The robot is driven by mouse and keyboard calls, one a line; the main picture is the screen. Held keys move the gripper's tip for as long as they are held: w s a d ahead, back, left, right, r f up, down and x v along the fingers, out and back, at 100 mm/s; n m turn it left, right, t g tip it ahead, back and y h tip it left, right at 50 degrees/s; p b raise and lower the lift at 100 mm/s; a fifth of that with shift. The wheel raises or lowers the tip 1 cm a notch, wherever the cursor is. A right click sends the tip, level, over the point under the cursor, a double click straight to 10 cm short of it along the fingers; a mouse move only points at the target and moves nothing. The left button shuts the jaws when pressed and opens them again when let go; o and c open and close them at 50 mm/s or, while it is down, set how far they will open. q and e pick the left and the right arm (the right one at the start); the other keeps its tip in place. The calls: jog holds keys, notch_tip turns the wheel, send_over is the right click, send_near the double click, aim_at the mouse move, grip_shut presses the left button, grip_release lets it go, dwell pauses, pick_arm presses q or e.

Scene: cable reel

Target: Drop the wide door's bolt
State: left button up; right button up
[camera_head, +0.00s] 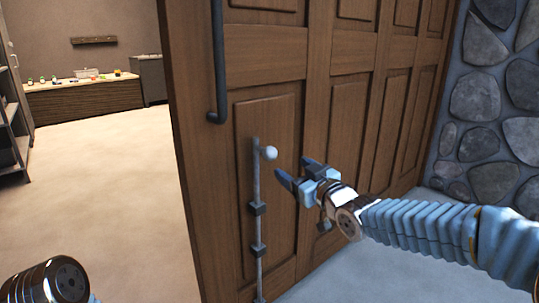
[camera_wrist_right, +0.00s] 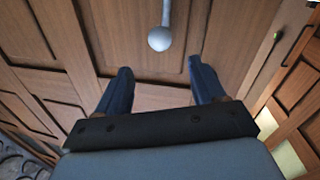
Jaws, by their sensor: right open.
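The wide brown panelled door (camera_head: 340,110) fills the middle of the head view. In the right wrist view the knob (camera_wrist_right: 160,39) lies ahead of the gap between the two blue fingers (camera_wrist_right: 163,80), apart from both. My left gripper is not clearly seen.
A long dark handle (camera_head: 218,70) stands upright near the door's left edge. A rough stone wall (camera_head: 485,100) is on the right. Left of the door is an open room with clear floor (camera_head: 100,200), a shelf (camera_head: 12,125) and a low cabinet (camera_head: 85,97) with small items.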

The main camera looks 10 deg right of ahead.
aim_at(274, 157)
jog(key=p+x, duration=0.2)
jog(key=x, duration=1)
jog(key=shift+w+a+f, duration=0.15)
jog(key=shift+w, duration=0.1)
jog(key=shift+c, duration=0.2)
grip_shut()
